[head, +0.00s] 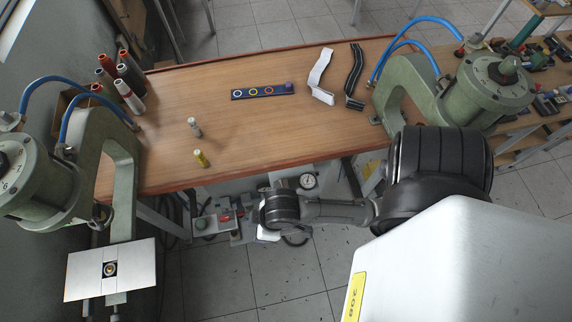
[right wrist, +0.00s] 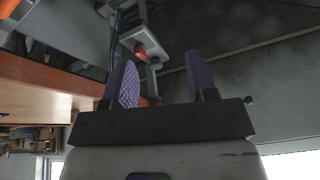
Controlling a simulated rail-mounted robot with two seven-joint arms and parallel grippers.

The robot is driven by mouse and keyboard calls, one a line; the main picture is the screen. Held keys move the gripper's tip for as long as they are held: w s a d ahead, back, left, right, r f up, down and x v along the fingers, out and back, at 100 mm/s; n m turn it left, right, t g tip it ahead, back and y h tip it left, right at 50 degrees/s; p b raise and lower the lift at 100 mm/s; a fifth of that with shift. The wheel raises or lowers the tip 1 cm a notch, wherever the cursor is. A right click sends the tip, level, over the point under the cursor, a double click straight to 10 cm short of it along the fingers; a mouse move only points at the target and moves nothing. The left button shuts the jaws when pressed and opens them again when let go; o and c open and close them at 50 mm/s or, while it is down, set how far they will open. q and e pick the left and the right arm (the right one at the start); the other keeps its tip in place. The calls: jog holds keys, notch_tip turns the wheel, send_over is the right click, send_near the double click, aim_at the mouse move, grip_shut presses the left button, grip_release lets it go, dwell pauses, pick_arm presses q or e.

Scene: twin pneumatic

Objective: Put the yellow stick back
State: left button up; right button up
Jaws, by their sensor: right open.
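The yellow stick (head: 201,158) stands upright on the wooden table near its front edge, left of centre. A grey-white stick (head: 194,127) stands just behind it. A dark blue strip (head: 262,91) with coloured rings lies further back; a purple-blue piece (head: 289,87) sits at its right end. My right arm reaches in from the right, and its wrist hangs in front of the table's front edge, right of the yellow stick and apart from it. In the right wrist view my right gripper (right wrist: 162,82) is open, with nothing between its fingers. My left gripper is not in view.
Green presses stand at the left (head: 100,145) and right (head: 402,85) of the table. Several spools (head: 130,75) stand at the back left. A white strap (head: 320,76) and a black strap (head: 354,77) lie at the back right. The table's middle is clear.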

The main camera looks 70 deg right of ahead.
jog(key=s+d+h, duration=0.1)
jog(key=s+d, duration=0.2)
jog(key=s, duration=0.2)
jog(key=shift+s+d+r+m+h, duration=0.2)
jog(key=shift+s+d+m+h, duration=0.1)
jog(key=shift+s+d+m, duration=0.1)
jog(key=shift+a, duration=0.1)
dwell(0.8)
jog(key=shift+w, duration=0.1)
